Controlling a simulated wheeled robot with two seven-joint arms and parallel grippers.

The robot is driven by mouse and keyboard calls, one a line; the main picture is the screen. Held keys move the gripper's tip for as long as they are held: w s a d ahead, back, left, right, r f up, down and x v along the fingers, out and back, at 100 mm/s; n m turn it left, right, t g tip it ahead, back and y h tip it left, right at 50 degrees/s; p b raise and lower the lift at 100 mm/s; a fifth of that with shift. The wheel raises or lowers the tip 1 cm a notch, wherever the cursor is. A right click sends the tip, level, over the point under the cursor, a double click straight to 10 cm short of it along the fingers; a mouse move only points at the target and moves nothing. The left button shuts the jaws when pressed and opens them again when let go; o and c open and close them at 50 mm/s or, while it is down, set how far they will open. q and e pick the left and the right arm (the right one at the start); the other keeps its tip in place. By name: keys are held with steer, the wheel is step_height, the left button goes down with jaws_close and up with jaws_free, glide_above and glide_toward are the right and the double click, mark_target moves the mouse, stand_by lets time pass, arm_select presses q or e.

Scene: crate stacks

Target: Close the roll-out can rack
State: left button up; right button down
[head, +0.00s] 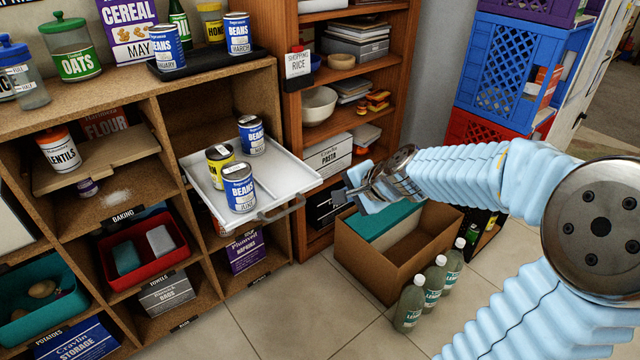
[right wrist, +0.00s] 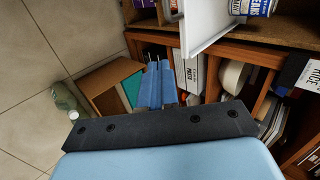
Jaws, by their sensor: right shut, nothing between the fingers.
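The roll-out can rack (head: 291,179) is a white tray pulled out from a shelf compartment, with a grey handle (head: 284,208) at its front. Two blue-labelled bean cans (head: 241,194) and a yellow can (head: 217,168) stand upright on it. My right gripper (head: 345,195) is shut and empty, to the right of the tray's front corner and apart from it, above a cardboard box. In the right wrist view the fingers (right wrist: 160,75) are together, with the tray's white edge (right wrist: 205,35) above and to the right. My left gripper is not in view.
An open cardboard box (head: 385,262) with a teal item stands on the floor below my right gripper. Several green-labelled bottles (head: 411,303) stand beside it. A brown bookshelf (head: 292,110) stands right of the rack.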

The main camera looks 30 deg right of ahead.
steer(key=w+f+b, duration=0.1)
steer(key=w+f, duration=0.4)
steer(key=w, duration=0.5)
steer(key=shift+w+a, duration=0.25)
steer(key=shift+w, duration=0.1)
steer(key=shift+f, duration=0.1)
